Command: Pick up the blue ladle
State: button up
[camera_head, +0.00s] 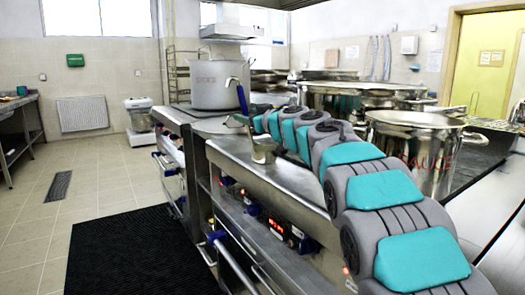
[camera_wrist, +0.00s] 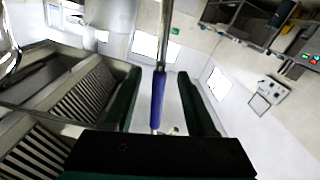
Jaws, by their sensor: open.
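The ladle has a blue handle (camera_head: 242,98) with a hooked top and a metal shaft. It stands roughly upright at the near edge of the steel counter, its metal bowl (camera_head: 262,152) low against the front. In the wrist view the blue handle (camera_wrist: 157,104) and shaft run between the two dark green fingers of my gripper (camera_wrist: 158,73). The fingers are open, with a visible gap on each side of the handle. In the head view my gripper (camera_head: 245,119) is beside the ladle, small and partly hidden by my arm.
A large stockpot (camera_head: 216,84) stands behind the ladle on the counter. Another steel pot (camera_head: 410,150) stands to the right of my arm, with a wide pan (camera_head: 350,97) behind.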

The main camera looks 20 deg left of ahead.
jog(key=shift+p+x, duration=0.7)
jog(key=shift+x, duration=1.7)
jog(key=shift+f, duration=0.15)
jog(key=shift+c, duration=0.2)
grip_shut()
